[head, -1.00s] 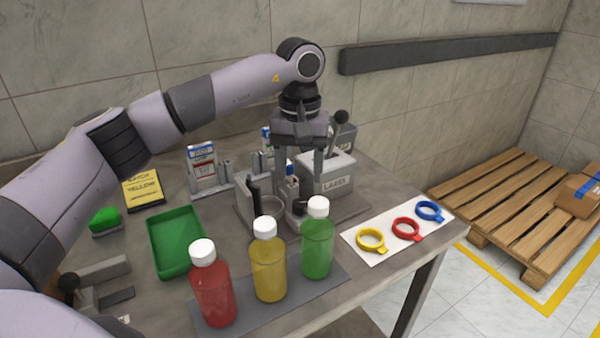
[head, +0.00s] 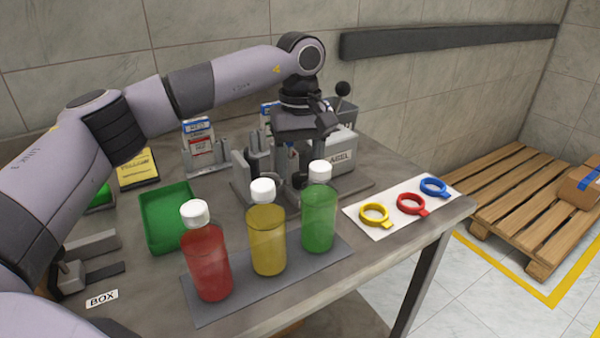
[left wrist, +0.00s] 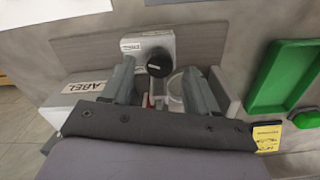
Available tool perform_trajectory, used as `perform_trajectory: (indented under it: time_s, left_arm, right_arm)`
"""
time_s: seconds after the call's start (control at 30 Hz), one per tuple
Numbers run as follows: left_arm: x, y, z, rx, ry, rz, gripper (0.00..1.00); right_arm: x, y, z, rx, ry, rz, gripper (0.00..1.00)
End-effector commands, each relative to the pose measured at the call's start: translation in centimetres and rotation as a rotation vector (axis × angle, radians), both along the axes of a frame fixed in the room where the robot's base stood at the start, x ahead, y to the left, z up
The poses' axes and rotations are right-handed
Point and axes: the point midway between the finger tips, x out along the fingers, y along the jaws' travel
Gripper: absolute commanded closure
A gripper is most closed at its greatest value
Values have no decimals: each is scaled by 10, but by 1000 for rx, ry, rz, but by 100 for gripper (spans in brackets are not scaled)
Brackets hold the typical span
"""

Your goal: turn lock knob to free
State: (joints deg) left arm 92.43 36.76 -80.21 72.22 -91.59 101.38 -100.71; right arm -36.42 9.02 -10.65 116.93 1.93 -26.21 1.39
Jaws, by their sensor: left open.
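My left gripper (left wrist: 159,72) is open, with one finger on either side of the knob in that view. Whether the fingers touch it cannot be told. In the head view my left gripper (head: 303,160) points down over the feeder station (head: 350,186), behind the green bottle; the knob is mostly hidden there. My right gripper is out of view.
Red (head: 207,262), yellow (head: 267,243) and green (head: 318,222) bottles stand on a grey mat in front of the station. Coloured rings (head: 411,204) lie on a white sheet at right. A green tray (head: 168,215) is at left. A black-knobbed lever (head: 342,89) rises behind the gripper.

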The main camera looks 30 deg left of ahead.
Motion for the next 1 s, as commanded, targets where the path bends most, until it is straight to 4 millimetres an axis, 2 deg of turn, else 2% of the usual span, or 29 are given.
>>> perform_trajectory:
  time_s: [0.17, 0.47, 0.63, 0.67, 1.0]
  left_arm:
    - [0, 0, -17, -1, 1, 0, 41]
    - [0, 0, -20, -1, -1, -1, 41]
    - [0, 0, -20, -1, -1, -1, 93]
    - [0, 0, -20, -1, -1, -1, 97]
    - [0, 0, -19, -1, 1, -113, 97]
  right_arm:
    - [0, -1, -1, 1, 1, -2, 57]
    - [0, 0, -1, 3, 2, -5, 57]
    - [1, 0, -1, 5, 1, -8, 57]
    - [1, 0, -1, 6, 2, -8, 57]
    - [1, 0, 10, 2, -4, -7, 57]
